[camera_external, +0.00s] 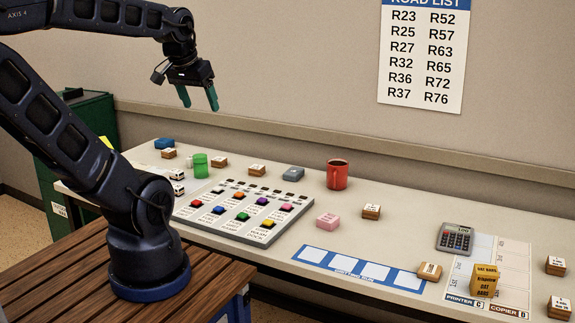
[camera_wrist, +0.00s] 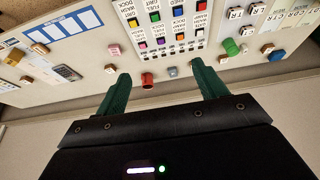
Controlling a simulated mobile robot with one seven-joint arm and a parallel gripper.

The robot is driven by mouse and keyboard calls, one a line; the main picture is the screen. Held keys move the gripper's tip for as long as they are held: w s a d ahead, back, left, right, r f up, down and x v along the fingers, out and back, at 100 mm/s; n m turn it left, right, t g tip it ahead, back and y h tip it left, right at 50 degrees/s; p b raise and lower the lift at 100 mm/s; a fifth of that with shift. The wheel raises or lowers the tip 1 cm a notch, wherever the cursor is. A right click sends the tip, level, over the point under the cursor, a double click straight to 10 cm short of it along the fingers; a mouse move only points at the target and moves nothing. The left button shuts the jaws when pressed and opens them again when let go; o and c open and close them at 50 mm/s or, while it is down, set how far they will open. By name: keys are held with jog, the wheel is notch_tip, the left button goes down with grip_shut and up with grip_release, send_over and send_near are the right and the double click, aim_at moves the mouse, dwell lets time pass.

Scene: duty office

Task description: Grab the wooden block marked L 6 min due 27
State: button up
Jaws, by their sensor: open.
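Several small wooden blocks with white labelled tops stand on the desk. In the external view they are at the back left (camera_external: 168,154), beside the green cylinder (camera_external: 219,162), behind the button board (camera_external: 257,170), right of the red mug (camera_external: 371,212), at the blue strip's right end (camera_external: 429,271), and at the right edge (camera_external: 555,266) (camera_external: 559,308). Their print is too small to read, so I cannot tell which is marked L 6 min due 27. My gripper (camera_external: 198,98) is open and empty, high above the desk's back left. In the wrist view, its green fingers (camera_wrist: 160,76) are spread apart.
The button board (camera_external: 242,212) fills the left middle. A wall rises behind the desk.

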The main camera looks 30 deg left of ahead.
jog(key=w+a+r+n+g, duration=0.1)
jog(key=w+r+n, duration=0.15)
jog(key=w, duration=0.45)
jog(key=n+g+h, duration=0.3)
jog(key=n+h, duration=0.2)
jog(key=n, duration=1.1)
send_over(219, 159)
jog(key=a, duration=0.3)
jog(key=f, duration=3.5)
jog(key=shift+w+f, duration=0.2)
jog(key=shift+f, duration=0.05)
jog(key=shift+s+x, duration=0.15)
jog(key=shift+x, duration=1.2)
jog(key=shift+s+x, duration=0.15)
jog(key=shift+x, duration=1.25)
jog(key=c, duration=1.1)
jog(key=shift+y, duration=0.3)
